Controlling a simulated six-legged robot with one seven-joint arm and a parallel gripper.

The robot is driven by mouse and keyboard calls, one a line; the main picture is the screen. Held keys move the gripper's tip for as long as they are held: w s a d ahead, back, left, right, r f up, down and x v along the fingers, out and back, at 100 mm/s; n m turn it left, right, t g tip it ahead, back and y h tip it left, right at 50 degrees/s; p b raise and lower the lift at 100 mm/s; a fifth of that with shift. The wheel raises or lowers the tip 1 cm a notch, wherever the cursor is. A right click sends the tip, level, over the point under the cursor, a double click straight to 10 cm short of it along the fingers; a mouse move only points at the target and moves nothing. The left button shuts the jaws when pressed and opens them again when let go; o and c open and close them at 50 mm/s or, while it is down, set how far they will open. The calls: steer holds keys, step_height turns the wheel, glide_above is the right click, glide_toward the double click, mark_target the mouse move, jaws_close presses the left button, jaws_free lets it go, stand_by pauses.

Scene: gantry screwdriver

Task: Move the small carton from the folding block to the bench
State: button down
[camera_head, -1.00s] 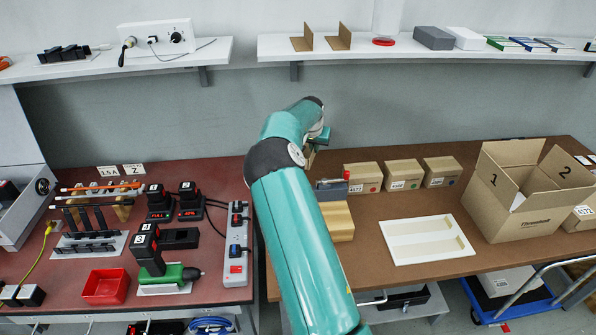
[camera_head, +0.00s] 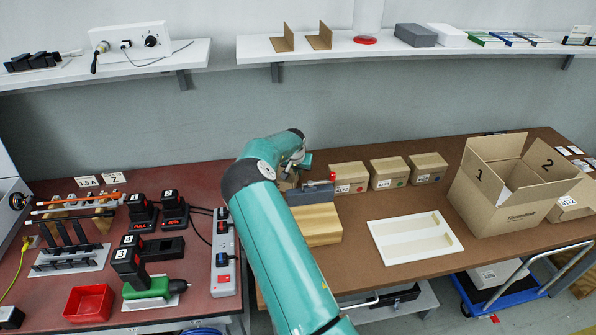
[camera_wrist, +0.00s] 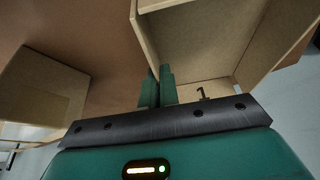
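The small carton (camera_head: 288,181) is tan and mostly hidden behind my arm and a grey item in the head view. It is low at the bench (camera_head: 375,285), behind the wooden folding block (camera_head: 318,226), and I cannot tell if it touches the bench. In the wrist view the open carton (camera_wrist: 195,40) fills the upper right, with a "1" on one panel. My gripper (camera_wrist: 158,82) has its two green fingers close together at the carton's wall, seemingly pinching it. My gripper also shows in the head view (camera_head: 303,163).
A grey item (camera_head: 310,194) with a red knob stands behind the block. Closed cartons (camera_head: 388,172) stand to its right. A white tray (camera_head: 415,258) and a large open box (camera_head: 515,205) are further right. A shelf (camera_head: 385,45) runs above.

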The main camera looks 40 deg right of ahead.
steer(key=c, duration=1.7)
jaws_free()
steer(key=shift+f, duration=0.1)
steer(key=v, duration=1.2)
steer(key=s+a+r+n+t+y, duration=0.1)
steer(key=s+a+r+n+y, duration=0.1)
steer(key=s+a+r, duration=0.8)
steer(key=s+a+r+n+t+y, duration=0.1)
steer(key=s+a+r+y, duration=0.1)
steer(key=s+a+r, duration=0.75)
steer(key=shift+s+a+r+n+t+h, duration=0.2)
steer(key=shift+s+a+n, duration=0.9)
steer(key=shift+s+a, duration=1.65)
steer(key=shift+s+a+r+n+h, duration=0.1)
steer(key=shift+s+a+r+n, duration=0.2)
steer(key=shift+s+a+n, duration=1.6)
steer(key=shift+s+a+r+n+t+h, duration=0.1)
steer(key=shift+s+a+r+n, duration=0.2)
steer(key=shift+s+a, duration=3.2)
